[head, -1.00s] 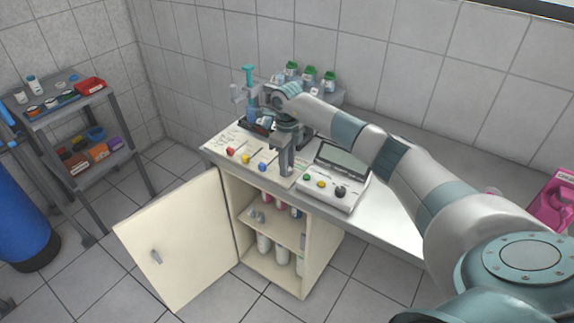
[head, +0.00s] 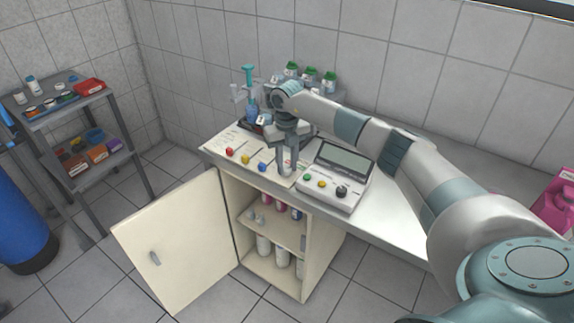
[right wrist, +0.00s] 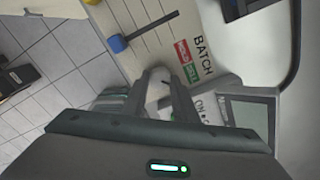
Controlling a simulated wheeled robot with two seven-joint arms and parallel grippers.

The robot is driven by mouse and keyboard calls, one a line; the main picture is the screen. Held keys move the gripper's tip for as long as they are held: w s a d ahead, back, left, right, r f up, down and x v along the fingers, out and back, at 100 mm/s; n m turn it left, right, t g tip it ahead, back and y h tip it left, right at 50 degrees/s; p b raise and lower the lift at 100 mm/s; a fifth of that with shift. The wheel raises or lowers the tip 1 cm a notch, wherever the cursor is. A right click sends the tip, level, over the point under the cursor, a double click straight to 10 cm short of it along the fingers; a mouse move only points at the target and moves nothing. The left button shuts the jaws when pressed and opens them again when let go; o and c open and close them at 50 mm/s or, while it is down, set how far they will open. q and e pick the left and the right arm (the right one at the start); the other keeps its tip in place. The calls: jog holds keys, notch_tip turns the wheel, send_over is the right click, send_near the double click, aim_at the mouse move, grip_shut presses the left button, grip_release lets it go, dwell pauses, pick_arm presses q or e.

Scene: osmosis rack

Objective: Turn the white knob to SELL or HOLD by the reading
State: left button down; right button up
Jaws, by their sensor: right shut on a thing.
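My right gripper (head: 287,168) reaches down to the front part of the pale panel (head: 222,139), just left of the meter. In the right wrist view its fingers (right wrist: 158,86) are shut on the white knob (right wrist: 157,76), which shows as a pale rounded shape between them. The fingers hide most of the knob, and its pointing direction cannot be told. Beside it are a BATCH label (right wrist: 203,56), a red tag (right wrist: 181,52) and a green tag (right wrist: 190,73). The meter (head: 336,174) has a grey screen (head: 344,157); no reading is legible. My left gripper is out of view.
Red (head: 229,151), yellow (head: 245,159) and blue (head: 262,167) handles line the panel. A teal-topped stand (head: 249,90) and green-capped bottles (head: 310,74) are behind. The cabinet door (head: 180,243) hangs open in front. A shelf rack (head: 107,158) stands left.

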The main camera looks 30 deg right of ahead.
dwell(0.4)
jog(key=o, duration=1.1)
jog(key=shift+c, duration=0.2)
jog(key=shift+r, duration=0.1)
jog(key=shift+r+b, duration=0.3)
jog(key=shift+r, duration=0.45)
notch_tip(320, 180, up, 8)
jog(key=b, duration=0.2)
notch_tip(320, 180, up, 7)
jog(key=b, duration=0.2)
send_over(287, 168)
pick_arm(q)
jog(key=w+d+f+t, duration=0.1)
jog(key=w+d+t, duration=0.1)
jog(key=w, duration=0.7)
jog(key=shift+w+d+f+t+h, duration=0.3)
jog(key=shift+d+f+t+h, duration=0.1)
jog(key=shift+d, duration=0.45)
pick_arm(e)
jog(key=shift+r, duration=0.4)
